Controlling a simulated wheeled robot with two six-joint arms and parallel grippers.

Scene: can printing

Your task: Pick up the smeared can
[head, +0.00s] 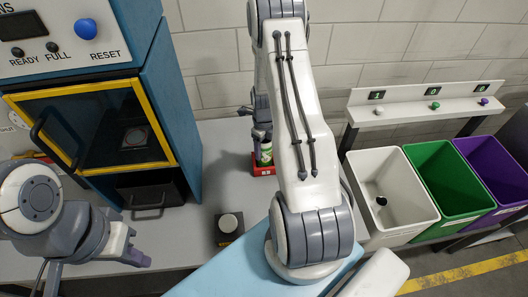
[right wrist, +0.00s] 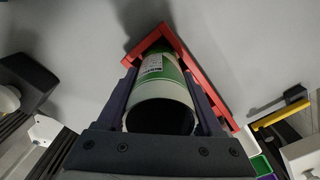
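The can (head: 264,153), green and white, stands in a small red holder (head: 262,171) on the grey table in the head view. In the right wrist view the can (right wrist: 160,88) shows its dark open end towards me and a printed label; I cannot make out a smear. My right gripper (head: 262,132) reaches down over the can. Its two fingers (right wrist: 160,85) flank the can closely; whether they press on it is unclear. The red holder (right wrist: 205,85) frames the can's far end. My left gripper (head: 138,258) is at the lower left, away from the can; its fingers are unclear.
A blue machine (head: 175,100) with a yellow-framed door stands at the left. A black block (head: 229,238) with a pale round top sits on the table. White (head: 410,215), green (head: 455,200) and purple (head: 500,185) bins stand at the right; a small dark thing lies in the white one.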

